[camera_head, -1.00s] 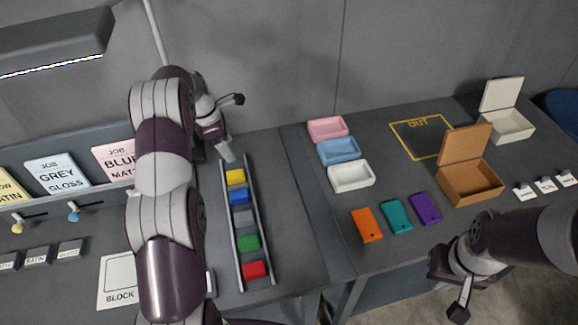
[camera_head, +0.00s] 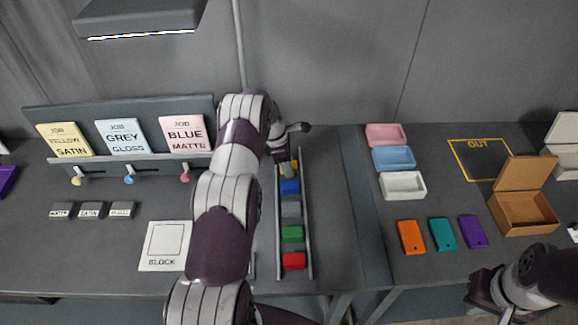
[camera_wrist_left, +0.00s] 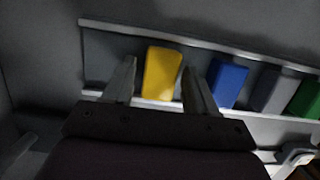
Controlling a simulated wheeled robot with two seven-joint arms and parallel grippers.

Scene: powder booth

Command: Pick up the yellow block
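The yellow block (camera_wrist_left: 162,74) stands in the rail rack (camera_head: 309,220), at the far end of a row of blocks. In the left wrist view it sits between the two fingers of my left gripper (camera_wrist_left: 158,85), with a visible gap on each side. My left gripper is open and low over the rack. In the head view the yellow block (camera_head: 294,168) is partly hidden by my left gripper (camera_head: 287,164). My right gripper (camera_head: 490,308) is at the lower right edge, partly cut off; its fingers do not show clearly.
The blue block (camera_wrist_left: 230,84) is the closest neighbour in the rack, followed by grey, green (camera_head: 292,233) and red (camera_head: 293,260) blocks. Job cards stand at the back left. Pink, blue and white trays (camera_head: 403,185) lie on the right table. A white BLOCK card (camera_head: 165,246) lies left.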

